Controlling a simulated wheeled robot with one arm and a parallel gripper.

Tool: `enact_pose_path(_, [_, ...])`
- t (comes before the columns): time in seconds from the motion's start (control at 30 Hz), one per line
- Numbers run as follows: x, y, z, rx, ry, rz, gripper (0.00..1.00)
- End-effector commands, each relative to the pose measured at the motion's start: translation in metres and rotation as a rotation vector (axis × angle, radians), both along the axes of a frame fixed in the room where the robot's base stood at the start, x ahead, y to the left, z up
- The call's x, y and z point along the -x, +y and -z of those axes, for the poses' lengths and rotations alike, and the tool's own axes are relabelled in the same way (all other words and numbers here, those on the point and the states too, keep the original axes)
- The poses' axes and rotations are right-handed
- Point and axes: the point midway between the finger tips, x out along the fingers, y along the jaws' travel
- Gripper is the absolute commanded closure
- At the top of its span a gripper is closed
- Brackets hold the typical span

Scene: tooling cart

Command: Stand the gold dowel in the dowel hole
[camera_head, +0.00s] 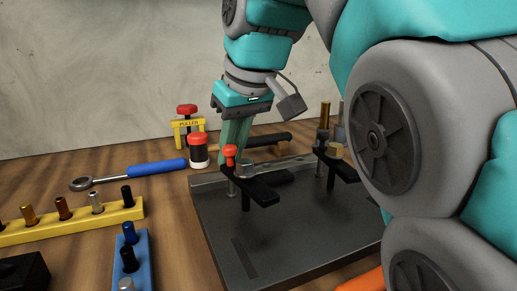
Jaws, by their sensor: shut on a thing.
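My gripper (235,140) points down over the back left part of a dark fixture plate (215,222), behind a red-knobbed pin. Its teal fingers look closed together. What they hold is hidden in this view. An upright gold cylinder (325,114) stands toward the back right of the plate, its lower end dark. I cannot tell whether it is the gold dowel. The dowel hole cannot be made out. A dark slot (243,261) shows in the plate's front left.
Black clamp straps (262,195) and a red-knobbed pin (230,152) rise from the plate. A yellow rack (90,221) and a blue rack (145,262) hold small parts at left.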

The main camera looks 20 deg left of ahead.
Motion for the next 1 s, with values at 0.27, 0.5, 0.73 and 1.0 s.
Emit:
enact_pose_path(0.27, [0.0000,0.0000,0.0005,0.000,0.000,0.000,1.00])
enact_pose_path(0.5, [0.0000,0.0000,0.0026,0.000,0.000,0.000,1.00])
enact_pose_path(0.73, [0.0000,0.0000,0.0029,0.000,0.000,0.000,1.00])
enact_pose_path(1.0, [0.0000,0.0000,0.0029,0.000,0.000,0.000,0.78])
